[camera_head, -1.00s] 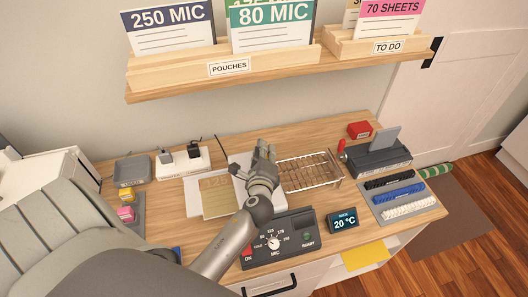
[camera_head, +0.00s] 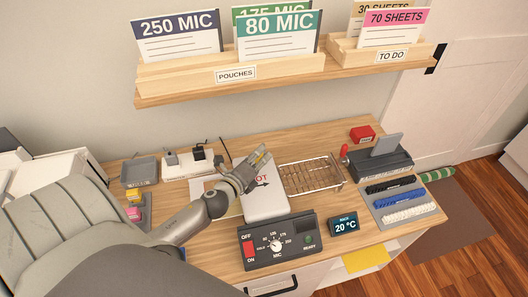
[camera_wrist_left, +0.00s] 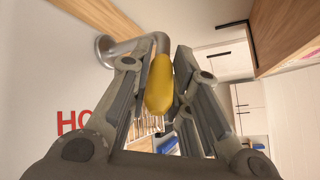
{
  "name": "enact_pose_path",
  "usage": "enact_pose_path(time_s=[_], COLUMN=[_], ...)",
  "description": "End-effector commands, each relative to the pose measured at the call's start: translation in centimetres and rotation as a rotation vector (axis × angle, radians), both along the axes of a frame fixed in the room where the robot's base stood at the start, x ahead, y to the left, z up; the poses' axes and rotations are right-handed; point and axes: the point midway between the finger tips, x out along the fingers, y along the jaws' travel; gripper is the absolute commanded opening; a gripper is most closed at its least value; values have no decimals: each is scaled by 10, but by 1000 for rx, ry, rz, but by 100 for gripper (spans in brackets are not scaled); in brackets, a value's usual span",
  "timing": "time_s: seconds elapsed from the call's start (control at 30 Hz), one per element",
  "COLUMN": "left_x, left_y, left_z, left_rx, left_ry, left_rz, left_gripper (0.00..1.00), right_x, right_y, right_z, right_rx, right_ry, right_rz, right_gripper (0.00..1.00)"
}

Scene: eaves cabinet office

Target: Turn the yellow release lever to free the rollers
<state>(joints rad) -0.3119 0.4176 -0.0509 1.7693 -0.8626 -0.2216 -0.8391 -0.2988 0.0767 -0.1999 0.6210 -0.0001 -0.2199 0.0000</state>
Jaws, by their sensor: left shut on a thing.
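The yellow release lever (camera_wrist_left: 160,85) has a rounded grip on a bent grey metal arm, seen close up in the left wrist view. My left gripper (camera_head: 252,168) is shut on the yellow grip, with a finger on each side of it. In the head view only a small bit of yellow shows between the fingers, above the white laminator (camera_head: 266,208) with red "HOT" lettering. The rollers are not visible. My right gripper is not in view.
A control panel (camera_head: 279,259) with a dial and red switch sits at the laminator's front. A wire rack (camera_head: 312,176) stands to the right, beside a dark binding device (camera_head: 378,164). A grey tray (camera_head: 139,172) is at left. A shelf (camera_head: 290,77) overhangs behind.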

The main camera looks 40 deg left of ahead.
Motion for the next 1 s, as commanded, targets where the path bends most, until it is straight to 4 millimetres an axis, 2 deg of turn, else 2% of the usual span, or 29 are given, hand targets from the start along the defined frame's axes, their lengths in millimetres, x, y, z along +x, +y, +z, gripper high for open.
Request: enact_pose_path(time_s=[0.27, 0.6, 0.8, 1.0], left_x=[-4, -3, -2, -1], left_y=[17, 34, 40, 44], left_z=[-5, -7, -6, -3], left_rx=[7, 5, 5, 1], left_ry=[2, 1, 0, -1], left_rz=[-265, -557, -676, -751], left_gripper=[0, 0, 0, 0], right_x=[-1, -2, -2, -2], right_y=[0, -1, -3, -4], right_z=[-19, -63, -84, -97], right_rx=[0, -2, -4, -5], right_ry=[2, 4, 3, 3], right_rz=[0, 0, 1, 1], right_gripper=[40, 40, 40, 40])
